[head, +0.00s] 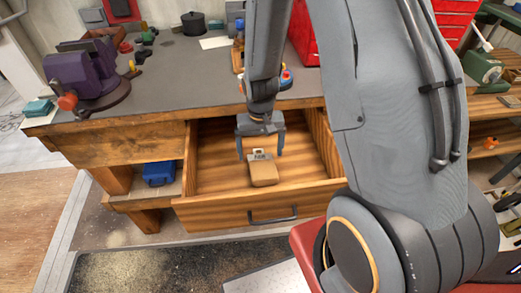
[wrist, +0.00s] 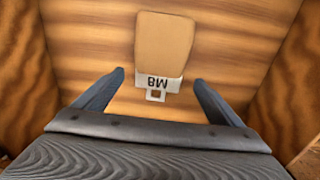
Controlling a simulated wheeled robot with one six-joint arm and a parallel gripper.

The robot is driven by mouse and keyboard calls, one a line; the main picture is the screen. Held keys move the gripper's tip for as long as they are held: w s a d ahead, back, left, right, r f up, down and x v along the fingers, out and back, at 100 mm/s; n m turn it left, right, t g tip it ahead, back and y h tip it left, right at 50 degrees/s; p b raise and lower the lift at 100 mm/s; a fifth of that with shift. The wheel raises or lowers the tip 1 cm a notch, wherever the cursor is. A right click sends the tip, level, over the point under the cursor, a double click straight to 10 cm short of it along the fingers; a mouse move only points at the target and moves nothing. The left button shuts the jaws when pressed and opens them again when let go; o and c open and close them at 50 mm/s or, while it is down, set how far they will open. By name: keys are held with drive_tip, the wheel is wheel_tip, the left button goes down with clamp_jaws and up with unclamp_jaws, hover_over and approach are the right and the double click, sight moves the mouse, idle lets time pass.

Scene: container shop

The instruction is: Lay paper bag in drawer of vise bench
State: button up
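The paper bag (head: 263,170) is a small tan packet with a white label end. It lies flat on the floor of the open wooden drawer (head: 215,210) of the vise bench (head: 130,145). In the wrist view the bag (wrist: 164,45) shows with its label, reading M8, towards my gripper. My gripper (head: 261,157) is open above the drawer, its fingers apart near the label end of the bag. In the wrist view my gripper (wrist: 158,78) has nothing between its fingers that I can see it holding.
A purple vise (head: 85,75) stands on the bench top at the left. A blue case (head: 160,173) sits on the shelf left of the drawer. A dark pot (head: 193,22) and red toolboxes (head: 302,35) stand at the back. The drawer floor around the bag is clear.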

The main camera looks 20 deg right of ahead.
drive_tip(key=shift+r, duration=0.1)
wheel_tip(320, 180, up, 8)
drive_tip(key=b, duration=0.1)
drive_tip(key=shift+f, duration=0.2)
idle(0.4)
drive_tip(key=shift+s, duration=0.1)
idle(0.4)
drive_tip(key=s+r+n+t, duration=0.1)
drive_tip(key=s+r+n, duration=0.1)
drive_tip(key=s+r, duration=0.6)
drive_tip(key=shift+s+a+r, duration=0.2)
drive_tip(key=shift+s+r, duration=0.2)
drive_tip(key=shift+s, duration=0.8)
